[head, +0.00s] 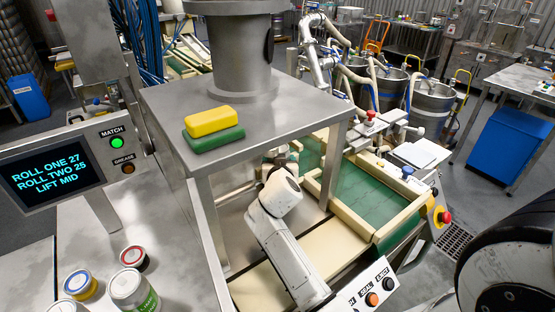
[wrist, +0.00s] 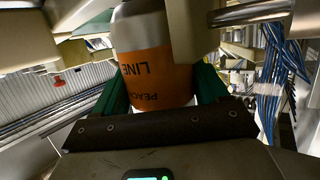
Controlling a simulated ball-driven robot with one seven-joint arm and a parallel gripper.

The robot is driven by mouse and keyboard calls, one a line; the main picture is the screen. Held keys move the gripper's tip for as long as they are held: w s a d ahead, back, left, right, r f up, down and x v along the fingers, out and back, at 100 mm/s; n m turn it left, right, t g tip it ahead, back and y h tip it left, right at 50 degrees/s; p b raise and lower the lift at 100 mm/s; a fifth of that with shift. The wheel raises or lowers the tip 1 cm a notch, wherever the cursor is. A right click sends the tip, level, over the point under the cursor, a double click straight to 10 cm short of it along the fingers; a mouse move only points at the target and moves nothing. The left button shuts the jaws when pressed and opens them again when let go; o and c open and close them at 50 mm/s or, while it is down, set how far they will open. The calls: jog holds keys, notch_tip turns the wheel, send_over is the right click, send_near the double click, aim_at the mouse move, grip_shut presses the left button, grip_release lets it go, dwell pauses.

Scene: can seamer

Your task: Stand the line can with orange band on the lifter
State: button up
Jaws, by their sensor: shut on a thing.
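The line can with orange band (wrist: 143,68) shows in the wrist view, with the words LINE and PEACH upside down in the picture. My gripper (wrist: 160,92) is shut on it, with green fingers at its left and right sides. A cream upright part covers some of the can's right side, and I cannot tell whether they touch. In the head view my white arm reaches under the seamer's steel top plate (head: 250,97), and the can and fingers are hidden there. I cannot make out the lifter in either view.
Several cans, one with a blue band (head: 80,284) and one with a red band (head: 133,257), stand on the left bench. Yellow and green blocks (head: 209,121) lie on the top plate. A green conveyor (head: 365,200) with cream rails runs right of my arm. The screen (head: 50,174) reads LIFT MID.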

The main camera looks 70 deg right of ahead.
jog(key=shift+w+r, duration=0.15)
jog(key=shift+f+b, duration=0.3)
jog(key=shift+b, duration=0.1)
jog(key=shift+f+b, duration=0.3)
jog(key=shift+b, duration=0.05)
jog(key=o, duration=1.5)
jog(key=shift+c, duration=0.2)
